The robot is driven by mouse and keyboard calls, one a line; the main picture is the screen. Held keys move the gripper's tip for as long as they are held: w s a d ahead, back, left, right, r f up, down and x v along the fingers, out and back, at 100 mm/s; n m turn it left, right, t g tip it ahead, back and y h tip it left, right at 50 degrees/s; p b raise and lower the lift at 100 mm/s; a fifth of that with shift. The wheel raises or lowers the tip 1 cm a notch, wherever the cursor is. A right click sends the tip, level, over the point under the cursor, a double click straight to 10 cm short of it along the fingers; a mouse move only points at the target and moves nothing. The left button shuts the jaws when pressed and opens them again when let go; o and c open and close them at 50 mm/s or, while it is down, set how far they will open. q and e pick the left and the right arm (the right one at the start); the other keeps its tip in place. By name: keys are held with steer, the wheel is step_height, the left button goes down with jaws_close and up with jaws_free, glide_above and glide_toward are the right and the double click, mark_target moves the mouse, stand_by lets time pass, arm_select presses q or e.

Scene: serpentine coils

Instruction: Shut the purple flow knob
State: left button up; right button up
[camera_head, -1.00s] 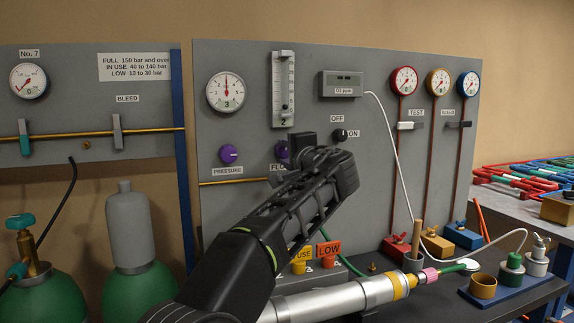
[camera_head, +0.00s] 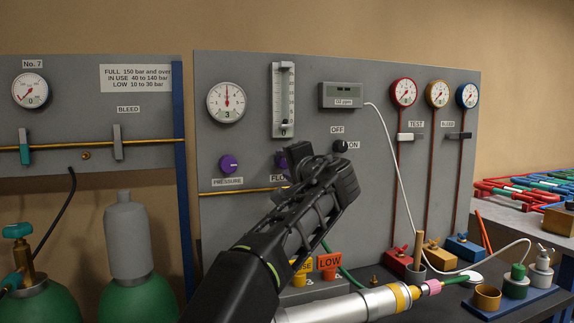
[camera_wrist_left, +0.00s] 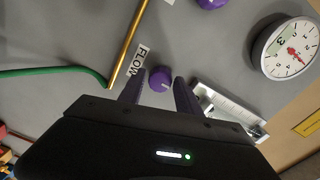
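The purple flow knob (camera_head: 281,159) is on the grey panel above my left gripper, partly hidden by it, with its FLOW label partly covered. In the left wrist view the flow knob (camera_wrist_left: 160,77) has a pale pointer mark. It lies between the two dark fingertips of my left gripper (camera_wrist_left: 160,82). The fingers stand apart on either side of the knob, with narrow gaps showing. In the head view the left gripper (camera_head: 300,170) is right at the panel. Above it, the flow tube (camera_head: 283,95) has a dark float near its bottom. My right gripper is not in view.
The purple pressure knob (camera_head: 229,164) is left of the flow knob. The black OFF/ON switch (camera_head: 340,146) is close on the right. A brass pipe (camera_head: 240,191) runs below. A silver cylinder (camera_head: 345,305) lies in front of the panel.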

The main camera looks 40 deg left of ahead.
arm_select(q)
steer(key=shift+o, duration=1.2)
steer(key=b+v, duration=0.1)
steer(key=v, duration=0.6)
steer(key=shift+s+d+b, duration=0.25)
steer(key=shift+d+b, duration=0.1)
